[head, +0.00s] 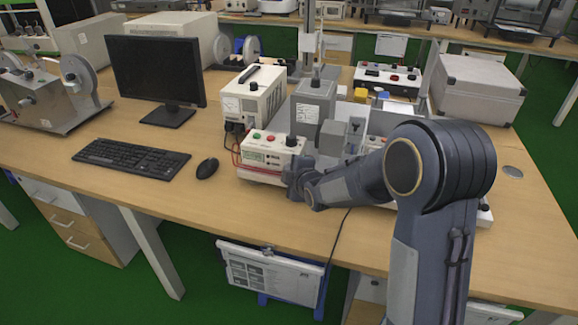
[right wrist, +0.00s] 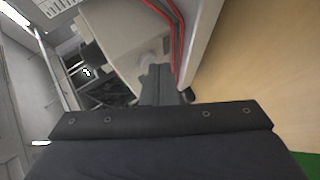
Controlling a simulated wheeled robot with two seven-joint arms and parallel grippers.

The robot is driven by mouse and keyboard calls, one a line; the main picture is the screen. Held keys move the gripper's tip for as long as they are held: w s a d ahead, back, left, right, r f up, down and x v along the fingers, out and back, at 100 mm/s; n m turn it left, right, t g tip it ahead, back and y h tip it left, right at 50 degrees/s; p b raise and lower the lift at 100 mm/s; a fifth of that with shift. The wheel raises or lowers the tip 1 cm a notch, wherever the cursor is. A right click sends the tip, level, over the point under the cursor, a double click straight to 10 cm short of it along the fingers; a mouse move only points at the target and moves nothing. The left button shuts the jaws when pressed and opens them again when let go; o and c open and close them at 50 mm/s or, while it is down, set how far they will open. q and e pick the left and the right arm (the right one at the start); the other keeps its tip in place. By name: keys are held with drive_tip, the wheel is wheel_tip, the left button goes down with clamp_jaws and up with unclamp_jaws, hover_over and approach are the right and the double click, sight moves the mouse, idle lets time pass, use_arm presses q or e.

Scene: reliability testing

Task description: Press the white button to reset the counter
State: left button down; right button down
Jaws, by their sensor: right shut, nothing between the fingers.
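The counter box (head: 262,157) is a low white unit with a small display, a green button, a red button and a black knob on top. It stands on the bench near the middle of the head view. I cannot clearly make out the white button. My right gripper (head: 295,178) is low at the right end of the counter box, in front of the test rig. Whether it touches anything is unclear. In the right wrist view its narrow dark fingers (right wrist: 158,84) are together and empty, beside pale housing. My left gripper is not in view.
A keyboard (head: 131,156), a mouse (head: 207,168) and a monitor (head: 156,75) are to the left. A white power unit (head: 254,97) stands behind the counter box. Red cables (right wrist: 178,42) run close to the fingers. The bench front (head: 250,215) is clear.

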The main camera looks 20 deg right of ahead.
drive_tip(key=shift+s+a, duration=0.35)
drive_tip(key=shift+s, duration=0.15)
drive_tip(key=shift+s+a, duration=0.1)
drive_tip(key=s+a, duration=0.1)
drive_tip(key=s, duration=0.1)
drive_tip(key=s+a, duration=0.1)
drive_tip(key=s, duration=0.1)
drive_tip(key=shift+a+p, duration=0.3)
drive_tip(key=shift+p, duration=0.1)
idle(0.5)
